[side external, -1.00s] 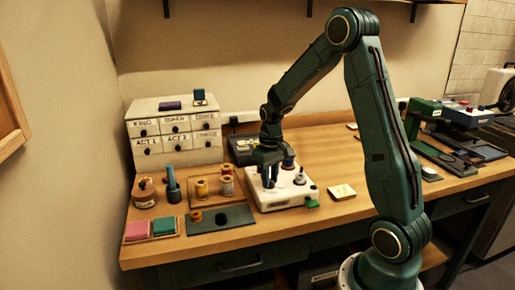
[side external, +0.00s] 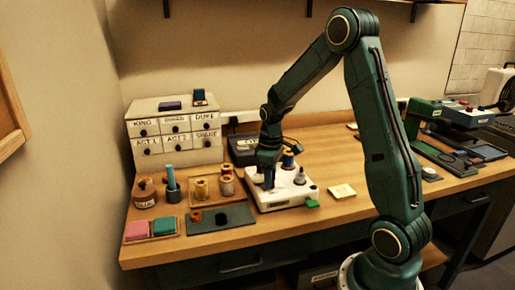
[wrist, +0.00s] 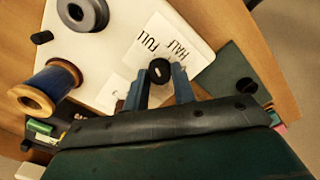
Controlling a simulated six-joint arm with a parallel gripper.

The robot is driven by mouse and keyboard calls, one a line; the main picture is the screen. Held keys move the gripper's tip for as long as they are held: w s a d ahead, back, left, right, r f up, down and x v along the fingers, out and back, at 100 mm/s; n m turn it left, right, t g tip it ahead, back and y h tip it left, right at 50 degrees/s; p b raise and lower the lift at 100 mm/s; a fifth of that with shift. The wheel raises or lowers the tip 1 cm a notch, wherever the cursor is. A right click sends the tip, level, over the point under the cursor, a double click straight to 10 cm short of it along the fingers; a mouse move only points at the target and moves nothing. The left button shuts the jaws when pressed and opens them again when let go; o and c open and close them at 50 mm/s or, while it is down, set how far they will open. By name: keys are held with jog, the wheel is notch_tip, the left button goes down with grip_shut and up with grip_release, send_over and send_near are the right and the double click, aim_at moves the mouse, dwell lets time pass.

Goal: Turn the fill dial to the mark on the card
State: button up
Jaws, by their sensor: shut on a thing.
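The white winder (side external: 270,203) stands on the table, with my gripper (side external: 268,182) low over its left part. In the wrist view, my gripper (wrist: 160,85) has its two blue-grey fingers on either side of the small black fill dial (wrist: 159,69) and is shut on it. The words FULL and HALF are printed on the white surface (wrist: 185,45) beside the dial. The dial itself is hidden by my fingers in the side view. A small pale card (side external: 341,191) lies on the table right of the winder; its marking is too small to read.
A blue spool (wrist: 47,88) and a grey spool (wrist: 82,12) stand on the winder. A tray (side external: 213,201) of thread spools is behind the mat.

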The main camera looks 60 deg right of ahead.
jog(key=o, duration=1)
notch_tip(320, 180, up, 14)
jog(key=shift+f, duration=0.1)
dwell(0.5)
jog(key=s+a+r+t, duration=0.1)
jog(key=s+a+r, duration=0.25)
jog(key=a, duration=0.25)
jog(key=s+a+r+t, duration=0.2)
jog(key=s+a, duration=0.2)
jog(key=a, duration=0.2)
jog(key=s+a+t, duration=0.1)
jog(key=s+a, duration=0.1)
jog(key=s, duration=0.1)
jog(key=s+a+f+m, duration=0.1)
jog(key=s+a, duration=0.1)
jog(key=s, duration=0.1)
jog(key=s+a+t, duration=0.1)
jog(key=s+a, duration=0.1)
jog(key=s, duration=0.1)
jog(key=shift+s+a+f+m+t, duration=0.3)
jog(key=shift+s+a+f, duration=0.1)
